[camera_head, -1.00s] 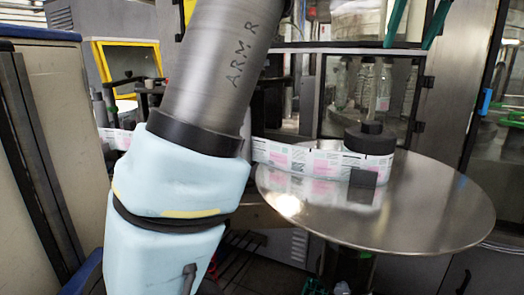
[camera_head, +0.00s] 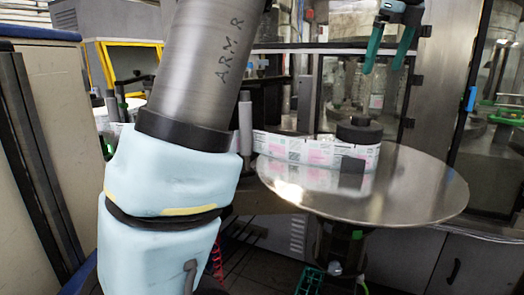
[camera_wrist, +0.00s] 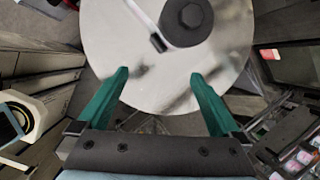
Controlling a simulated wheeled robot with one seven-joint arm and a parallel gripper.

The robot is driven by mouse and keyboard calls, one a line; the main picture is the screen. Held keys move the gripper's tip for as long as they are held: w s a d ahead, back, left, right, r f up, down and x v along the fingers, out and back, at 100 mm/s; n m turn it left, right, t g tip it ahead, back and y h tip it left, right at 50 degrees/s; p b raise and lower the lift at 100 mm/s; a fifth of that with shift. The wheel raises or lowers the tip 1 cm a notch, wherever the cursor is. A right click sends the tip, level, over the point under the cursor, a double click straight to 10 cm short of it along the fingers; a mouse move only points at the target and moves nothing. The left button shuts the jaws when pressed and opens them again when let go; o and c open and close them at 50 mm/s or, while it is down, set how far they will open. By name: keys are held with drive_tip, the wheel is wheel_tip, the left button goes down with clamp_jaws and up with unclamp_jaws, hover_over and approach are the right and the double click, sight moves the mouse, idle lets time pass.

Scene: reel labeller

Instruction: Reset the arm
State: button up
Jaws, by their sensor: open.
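My gripper (camera_head: 384,66) hangs at the top right of the head view, with two green fingers pointing down. It is open and empty. In the wrist view its fingers (camera_wrist: 160,75) stand wide apart, with nothing between them. The fingers show in front of the round metal disc (camera_wrist: 110,50). In the head view they are above and behind the disc (camera_head: 420,185), clear of its surface.
A printed label strip (camera_head: 300,149) runs to the hub from the left. A cream cabinet (camera_head: 45,140) is at the left. A glass-fronted machine stands behind.

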drive_tip(key=w+a+f+n+g, duration=0.2)
drive_tip(key=a+f+n, duration=1.5)
drive_tip(key=a+f, duration=0.4)
drive_tip(key=s+a+f+n, duration=1)
drive_tip(key=a+f+n, duration=0.1)
drive_tip(key=a+n, duration=0.2)
wheel_tip(320, 180, down, 11)
drive_tip(key=s+b, duration=0.1)
drive_tip(key=b, duration=0.9)
drive_tip(key=shift+s+f+g+h, duration=0.2)
drive_tip(key=shift+s+g+h, duration=0.1)
drive_tip(key=shift+s, duration=0.05)
drive_tip(key=shift+d, duration=0.1)
